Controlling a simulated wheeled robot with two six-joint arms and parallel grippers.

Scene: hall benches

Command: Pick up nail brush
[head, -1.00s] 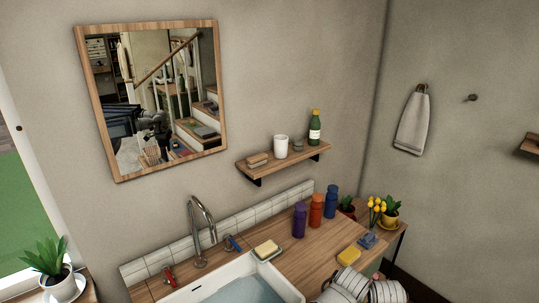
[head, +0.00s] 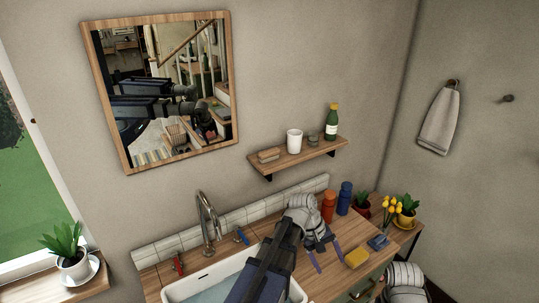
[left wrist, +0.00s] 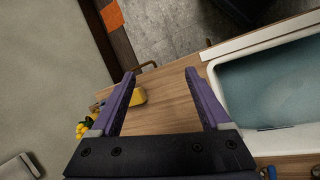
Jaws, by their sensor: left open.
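A small brown block (head: 269,155) on the left end of the wall shelf looks like the nail brush; it is too small to be sure. A blue object (head: 378,242) of unclear kind lies on the counter beside a yellow sponge (head: 356,258). My left gripper (head: 327,254) is open and empty over the wooden counter, left of the sponge and below the shelf. In the left wrist view its fingers (left wrist: 160,76) are apart over bare wood, with the sponge (left wrist: 138,97) by the left finger. My right arm shows at the bottom edge; its jaws are not clear.
The shelf (head: 302,160) also bears a white cup (head: 294,141), a small jar and a green bottle (head: 332,120). Red (head: 328,207) and blue (head: 345,198) bottles stand behind my left gripper. The sink (head: 180,293) lies left, partly under my arm.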

